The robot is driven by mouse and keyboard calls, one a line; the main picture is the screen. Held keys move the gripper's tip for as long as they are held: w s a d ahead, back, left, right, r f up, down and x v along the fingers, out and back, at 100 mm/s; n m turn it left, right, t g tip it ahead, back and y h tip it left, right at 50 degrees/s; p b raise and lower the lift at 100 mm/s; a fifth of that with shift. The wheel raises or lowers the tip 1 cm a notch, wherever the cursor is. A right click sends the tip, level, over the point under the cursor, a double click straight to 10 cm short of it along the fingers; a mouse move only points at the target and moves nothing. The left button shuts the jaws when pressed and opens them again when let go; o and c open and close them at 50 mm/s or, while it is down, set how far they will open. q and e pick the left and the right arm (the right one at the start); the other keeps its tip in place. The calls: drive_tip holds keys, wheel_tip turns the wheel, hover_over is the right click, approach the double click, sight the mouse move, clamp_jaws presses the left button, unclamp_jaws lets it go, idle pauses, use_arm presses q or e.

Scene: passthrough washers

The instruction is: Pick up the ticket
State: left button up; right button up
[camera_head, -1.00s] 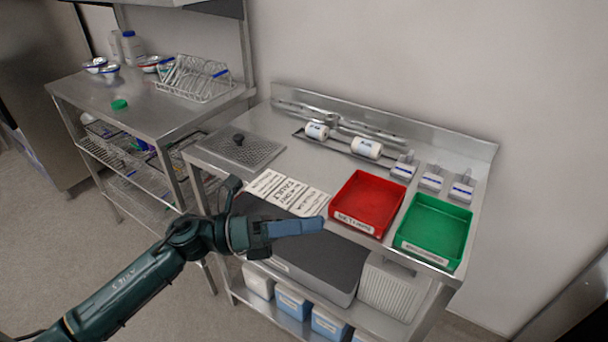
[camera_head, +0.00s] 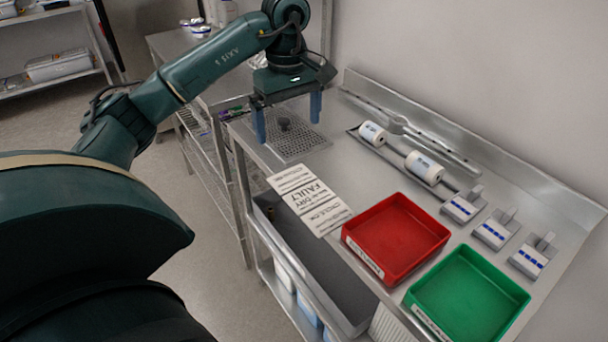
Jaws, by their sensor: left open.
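My left gripper (camera_head: 287,114) is open, pointing down with its two blue fingers apart, above the perforated metal plate (camera_head: 300,143) at the left end of the steel table. A white printed sheet (camera_head: 309,199) with the word FAULT lies flat near the table's front edge, right of and nearer than the gripper. I cannot make out a separate ticket, or tell whether this sheet is it. My right gripper is not in view.
A red tray (camera_head: 397,232) and a green tray (camera_head: 468,290) stand right of the sheet. White rolls (camera_head: 424,168) sit on a bar behind, with several small blue-marked blocks (camera_head: 494,232) to their right. A steel side table (camera_head: 170,45) stands behind my arm.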

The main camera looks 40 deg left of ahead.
use_arm(q)
hover_over(291, 178)
wheel_tip(291, 178, down, 7)
drive_tip(key=shift+s+r, duration=0.15)
drive_tip(key=shift+r, duration=0.05)
drive_tip(key=shift+w+f+p, duration=0.2)
drive_tip(key=shift+f+p, duration=0.25)
drive_tip(key=shift+f, duration=2.25)
drive_tip(key=shift+f, duration=0.1)
drive_tip(key=c, duration=0.8)
wheel_tip(291, 178, up, 10)
drive_tip(key=shift+r+b, duration=0.15)
drive_tip(key=shift+b, duration=0.15)
